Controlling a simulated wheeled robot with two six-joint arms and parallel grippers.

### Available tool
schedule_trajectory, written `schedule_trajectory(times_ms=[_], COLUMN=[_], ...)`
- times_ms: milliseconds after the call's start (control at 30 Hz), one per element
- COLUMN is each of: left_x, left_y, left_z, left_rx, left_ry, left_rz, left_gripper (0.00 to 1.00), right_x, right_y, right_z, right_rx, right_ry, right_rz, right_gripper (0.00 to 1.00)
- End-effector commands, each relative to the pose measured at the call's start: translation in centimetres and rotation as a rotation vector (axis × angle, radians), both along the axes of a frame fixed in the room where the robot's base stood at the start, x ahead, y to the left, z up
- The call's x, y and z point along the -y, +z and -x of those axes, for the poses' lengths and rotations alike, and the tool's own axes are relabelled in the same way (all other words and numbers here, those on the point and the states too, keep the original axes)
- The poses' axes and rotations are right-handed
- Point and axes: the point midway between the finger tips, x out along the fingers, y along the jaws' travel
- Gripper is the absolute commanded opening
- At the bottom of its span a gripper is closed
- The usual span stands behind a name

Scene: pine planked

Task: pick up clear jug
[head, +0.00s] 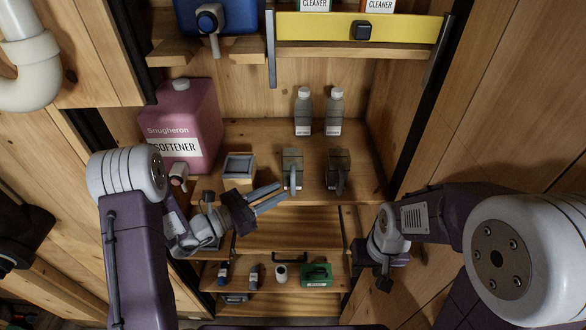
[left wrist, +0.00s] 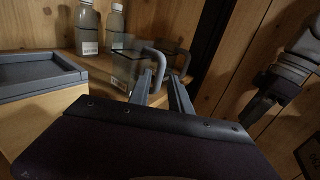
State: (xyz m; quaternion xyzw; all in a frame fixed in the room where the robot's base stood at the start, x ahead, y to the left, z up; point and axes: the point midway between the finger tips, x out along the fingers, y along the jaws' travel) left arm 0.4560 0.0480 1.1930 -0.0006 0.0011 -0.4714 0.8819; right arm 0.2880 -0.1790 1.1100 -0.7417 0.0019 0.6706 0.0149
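A clear jug (head: 293,161) stands upright on the wooden shelf, its grey handle toward me. A darker jug (head: 338,165) stands to its right. In the left wrist view the clear jug (left wrist: 122,68) is see-through, with its handle just beyond my fingertips. My left gripper (head: 285,191) is open, its two fingers apart and reaching toward the handle. I cannot tell whether they touch it. The second jug's handle (left wrist: 181,58) shows behind. My right gripper (head: 385,280) hangs low at the right, away from the jugs; its fingers are not clear.
Two grey-capped bottles (head: 304,112) stand behind the jugs. A pink softener jug (head: 183,125) and a grey-topped wooden box (head: 239,168) are on the left. A yellow drawer or bin (head: 318,27) hangs above. Small items and a green case (head: 316,275) sit on the lower shelf.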

Motion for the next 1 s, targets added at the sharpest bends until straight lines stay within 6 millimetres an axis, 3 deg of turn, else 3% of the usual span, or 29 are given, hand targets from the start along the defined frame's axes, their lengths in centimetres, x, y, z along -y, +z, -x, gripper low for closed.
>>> schedule_trajectory(times_ms=[200,367,500,733,833,1000], left_x=[1.0,3.4,4.9,5.0,5.0,5.0], left_y=[0.2,0.7,0.3,0.0,0.0,0.1], left_z=[-0.6,-2.2,-3.3,-3.5,-3.5,-3.5], left_rx=[0.000,-0.001,-0.001,-0.001,-0.001,0.001], left_ry=[-0.001,-0.006,-0.003,0.000,0.000,0.000], left_rz=[0.000,-0.001,-0.001,-0.001,-0.001,-0.001], left_gripper=[0.24,0.24,0.24,0.24,0.00,0.00], right_x=[0.0,0.0,0.0,0.0,0.0,0.0], right_y=[0.8,3.1,3.4,3.3,3.3,3.3], right_z=[0.0,0.0,0.0,0.0,0.0,0.0], right_rx=[0.000,0.001,0.001,0.000,0.000,0.000], right_ry=[0.000,0.000,0.000,0.000,0.000,0.000], right_rz=[0.000,0.000,0.000,0.000,0.000,0.000], right_gripper=[0.36,0.36,0.36,0.36,0.36,0.36])
